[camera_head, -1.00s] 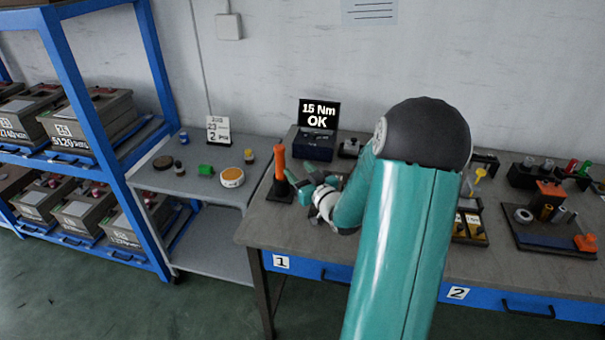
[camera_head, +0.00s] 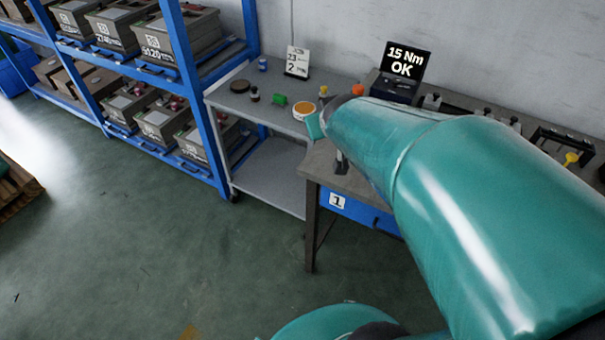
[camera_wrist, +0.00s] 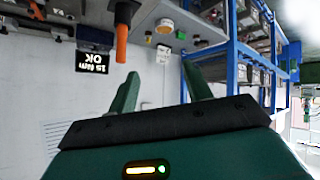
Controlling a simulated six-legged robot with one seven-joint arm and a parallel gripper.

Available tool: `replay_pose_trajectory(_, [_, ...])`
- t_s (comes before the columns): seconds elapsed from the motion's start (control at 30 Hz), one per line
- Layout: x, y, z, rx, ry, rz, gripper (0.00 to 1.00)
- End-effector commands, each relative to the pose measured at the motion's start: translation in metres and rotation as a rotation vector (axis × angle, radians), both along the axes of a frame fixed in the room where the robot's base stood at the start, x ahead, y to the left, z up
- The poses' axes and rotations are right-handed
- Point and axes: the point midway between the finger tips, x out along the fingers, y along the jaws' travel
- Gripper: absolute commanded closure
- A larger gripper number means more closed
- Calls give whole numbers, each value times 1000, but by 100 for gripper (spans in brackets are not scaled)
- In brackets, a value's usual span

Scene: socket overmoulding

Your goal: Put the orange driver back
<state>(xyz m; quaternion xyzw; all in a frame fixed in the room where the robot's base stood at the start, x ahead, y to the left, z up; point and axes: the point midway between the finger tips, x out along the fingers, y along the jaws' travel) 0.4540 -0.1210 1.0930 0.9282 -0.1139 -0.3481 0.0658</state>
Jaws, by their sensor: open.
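The orange driver (camera_wrist: 122,42) shows in the wrist view with its orange handle pointing away from a black holder or base (camera_wrist: 125,12). In the head view only its orange top (camera_head: 357,89) shows above my arm; the rest is hidden behind it. My gripper (camera_wrist: 161,88) is open in the wrist view, with nothing between its two teal fingers. The driver is beyond the fingers and apart from them. The wrist view is turned roughly upside down.
The torque display (camera_head: 403,61) reads "15 Nm OK" at the back of the bench. A grey side table (camera_head: 262,119) holds small items, including an orange-topped round tin (camera_head: 304,107). Blue shelving (camera_head: 193,95) with boxes stands left. The floor in front is clear.

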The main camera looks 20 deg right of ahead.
Motion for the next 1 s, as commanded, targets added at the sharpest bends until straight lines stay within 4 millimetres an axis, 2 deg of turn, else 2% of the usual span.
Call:
replay_pose_trajectory(0.03, [-18, 20, 9, 19, 31, 8, 50])
replay_pose_trajectory(0.2, [-88, 74, 17, 120, 185, 44, 50])
replay_pose_trajectory(0.3, [-126, 100, 18, 175, 267, 83, 50])
replay_pose_trajectory(0.4, [-152, 115, 17, 214, 327, 114, 50])
replay_pose_trajectory(0.53, [-165, 122, 16, 233, 360, 131, 50])
replay_pose_trajectory(1.0, [-165, 122, 16, 233, 362, 129, 50])
